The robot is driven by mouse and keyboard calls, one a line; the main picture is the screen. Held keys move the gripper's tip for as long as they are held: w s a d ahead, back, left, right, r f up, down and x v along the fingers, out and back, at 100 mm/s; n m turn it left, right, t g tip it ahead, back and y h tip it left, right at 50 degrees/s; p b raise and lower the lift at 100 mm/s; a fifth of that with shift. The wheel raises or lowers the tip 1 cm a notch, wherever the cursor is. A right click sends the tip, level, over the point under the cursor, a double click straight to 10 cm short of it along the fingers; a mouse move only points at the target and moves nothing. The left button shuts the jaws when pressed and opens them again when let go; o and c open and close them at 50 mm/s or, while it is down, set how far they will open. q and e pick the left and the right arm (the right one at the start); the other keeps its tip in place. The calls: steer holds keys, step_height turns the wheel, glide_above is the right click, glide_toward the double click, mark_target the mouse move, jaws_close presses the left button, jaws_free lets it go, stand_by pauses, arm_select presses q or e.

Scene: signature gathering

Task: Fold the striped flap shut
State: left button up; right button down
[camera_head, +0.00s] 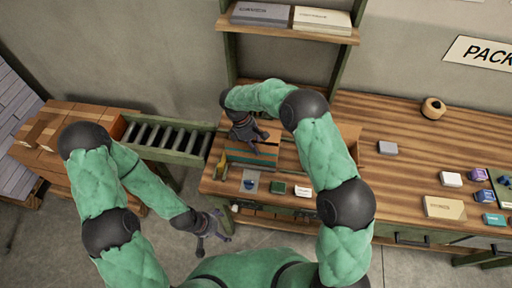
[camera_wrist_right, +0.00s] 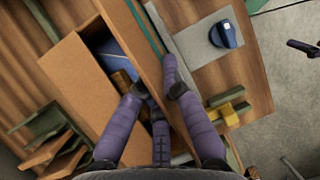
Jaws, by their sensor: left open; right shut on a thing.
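The brown box (camera_wrist_right: 77,78) is open at the top in the right wrist view, with blue and tan things partly visible inside. The striped flap (camera_head: 250,161) shows teal and orange bands along the box's front in the head view; its edge (camera_wrist_right: 146,60) runs between my fingers in the right wrist view. My right gripper (camera_head: 258,143) is shut on this edge, and its purple fingers (camera_wrist_right: 158,88) lie on both sides. My fingers hide part of the flap. My left gripper (camera_head: 215,232) is open and empty, low in front of the bench, apart from the box.
A roller conveyor (camera_head: 168,138) adjoins at left. A shelf (camera_head: 290,31) hangs behind.

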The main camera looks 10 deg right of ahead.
steer(key=c, duration=1.4)
jaws_free()
steer(key=shift+o, duration=0.2)
steer(key=shift+r, duration=0.15)
steer(key=v, duration=1.1)
steer(key=shift+r, duration=0.4)
steer(key=shift+w+a, duration=0.1)
